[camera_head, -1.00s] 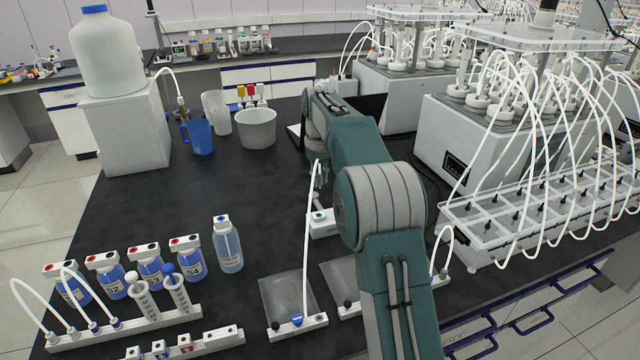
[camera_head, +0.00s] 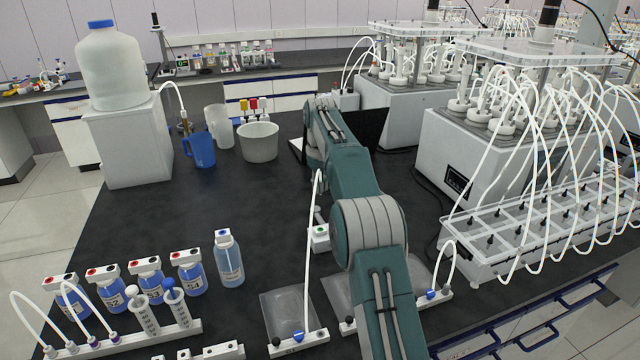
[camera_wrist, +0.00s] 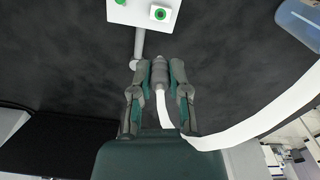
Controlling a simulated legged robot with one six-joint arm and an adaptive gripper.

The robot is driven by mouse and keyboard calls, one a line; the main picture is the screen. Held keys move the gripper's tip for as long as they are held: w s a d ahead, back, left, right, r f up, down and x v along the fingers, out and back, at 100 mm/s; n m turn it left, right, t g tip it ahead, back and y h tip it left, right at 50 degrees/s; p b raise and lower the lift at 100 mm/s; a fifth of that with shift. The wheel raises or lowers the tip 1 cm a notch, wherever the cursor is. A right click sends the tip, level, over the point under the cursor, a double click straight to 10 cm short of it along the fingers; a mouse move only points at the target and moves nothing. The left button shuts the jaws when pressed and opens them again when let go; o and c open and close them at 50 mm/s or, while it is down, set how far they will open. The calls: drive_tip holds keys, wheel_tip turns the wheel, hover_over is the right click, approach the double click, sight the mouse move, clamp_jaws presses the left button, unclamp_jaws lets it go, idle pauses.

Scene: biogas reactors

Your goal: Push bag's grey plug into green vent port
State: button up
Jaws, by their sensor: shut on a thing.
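My gripper (camera_wrist: 158,68) is shut on the grey plug (camera_wrist: 159,74), which sits between its two fingers with a white tube trailing back from it. The tube (camera_head: 307,255) also shows in the head view, rising from the blue fitting (camera_head: 298,336) of a clear flat bag (camera_head: 287,310). The green vent port (camera_wrist: 159,14), a green ring with a dark centre, is on a white block (camera_wrist: 140,12) ahead of the plug, with a clear gap between. In the head view the block (camera_head: 320,243) stands left of my arm, which hides most of my gripper.
A grey rod (camera_wrist: 139,45) runs from the block towards my left fingertip. A second bag (camera_head: 340,292) lies partly behind my arm. Blue bottles (camera_head: 190,275) stand at the left, reactors (camera_head: 480,150) at the right.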

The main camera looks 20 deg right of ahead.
drive_tip(key=shift+f, duration=5.45)
drive_tip(key=shift+s+f, duration=0.1)
drive_tip(key=shift+f, duration=1.2)
drive_tip(key=o, duration=0.8)
drive_tip(key=shift+o, duration=0.2)
drive_tip(key=shift+r, duration=0.1)
wheel_tip(320, 180, up, 12)
drive_tip(key=shift+f, duration=0.1)
